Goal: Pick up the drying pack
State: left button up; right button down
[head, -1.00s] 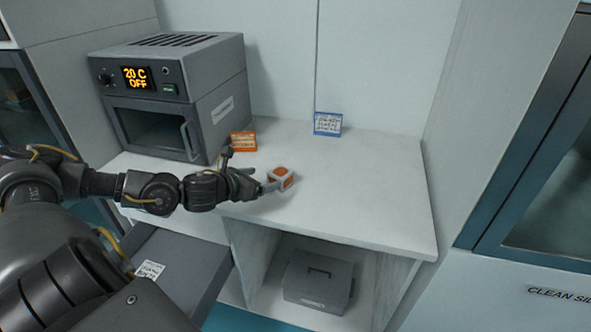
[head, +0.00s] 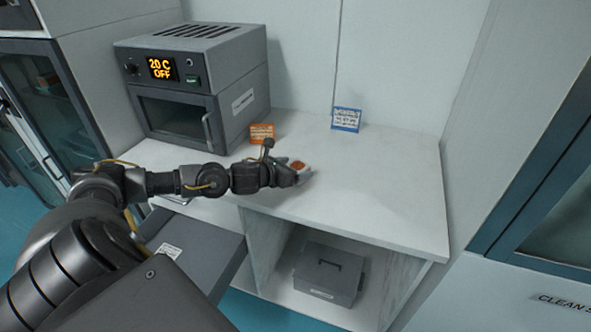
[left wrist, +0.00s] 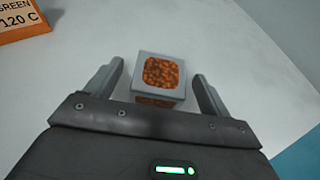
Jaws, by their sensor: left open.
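The drying pack (left wrist: 160,74) is a small pale grey box with orange granules showing in its top and front. It sits on the white counter, and in the head view the pack (head: 299,166) is partly hidden by my left gripper (head: 296,172). In the left wrist view my left gripper (left wrist: 157,85) is open, with one finger on each side of the pack. My right gripper is not in view.
A grey oven (head: 232,75) reading 20 C OFF stands at the back left of the counter (head: 390,190). An orange card (head: 262,133) and a blue card (head: 346,119) stand behind the pack. A grey case (head: 328,272) sits in the shelf below. The counter's right side is clear.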

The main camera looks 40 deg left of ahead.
aim_at(297, 166)
pick_arm(q)
jog(key=x, duration=0.3)
jog(key=shift+w+p, duration=0.2)
jog(key=shift+p, duration=0.15)
jog(key=c, duration=1.1)
jog(key=shift+c, duration=0.6)
jog(key=shift+r, duration=0.15)
